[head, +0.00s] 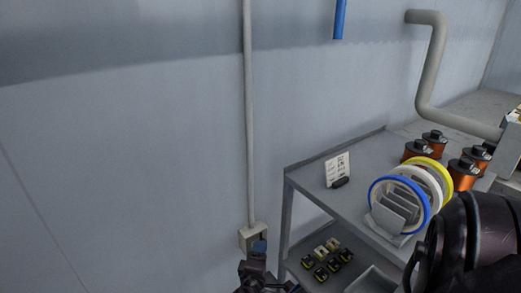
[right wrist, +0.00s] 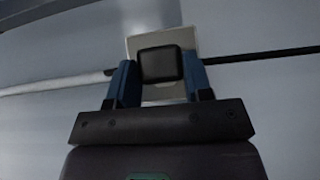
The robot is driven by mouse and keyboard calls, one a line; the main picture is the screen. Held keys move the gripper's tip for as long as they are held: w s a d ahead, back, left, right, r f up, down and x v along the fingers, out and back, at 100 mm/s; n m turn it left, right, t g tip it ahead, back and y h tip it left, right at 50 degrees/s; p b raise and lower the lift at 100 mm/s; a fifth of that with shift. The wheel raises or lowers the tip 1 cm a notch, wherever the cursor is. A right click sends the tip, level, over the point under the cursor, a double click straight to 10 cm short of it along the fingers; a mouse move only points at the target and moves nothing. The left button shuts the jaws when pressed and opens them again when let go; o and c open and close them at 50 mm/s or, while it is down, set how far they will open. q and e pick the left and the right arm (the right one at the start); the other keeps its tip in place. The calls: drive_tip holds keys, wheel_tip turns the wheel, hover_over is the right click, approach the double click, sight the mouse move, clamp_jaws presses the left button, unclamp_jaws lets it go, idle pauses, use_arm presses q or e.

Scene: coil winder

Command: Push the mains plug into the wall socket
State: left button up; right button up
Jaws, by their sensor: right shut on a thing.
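The wall socket (head: 250,234) is a pale box on the wall at the foot of a vertical conduit. Its light plate (right wrist: 186,40) shows in the right wrist view behind the mains plug (right wrist: 160,64), a black squarish block. My right gripper (head: 259,250) is at the socket in the head view, hiding its lower part. In the right wrist view the blue fingers of the gripper (right wrist: 160,78) are shut on the plug, one on each side. The plug lines up in front of the plate; I cannot tell whether its pins are in. My left gripper is not in view.
A grey conduit (head: 249,110) runs up the wall. The wall to the left is clear.

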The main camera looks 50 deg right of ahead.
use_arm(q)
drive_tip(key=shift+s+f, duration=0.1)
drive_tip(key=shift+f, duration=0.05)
use_arm(e)
drive_tip(key=shift+w+d, duration=0.15)
drive_tip(key=shift+w, duration=0.25)
drive_tip(key=o, duration=0.9)
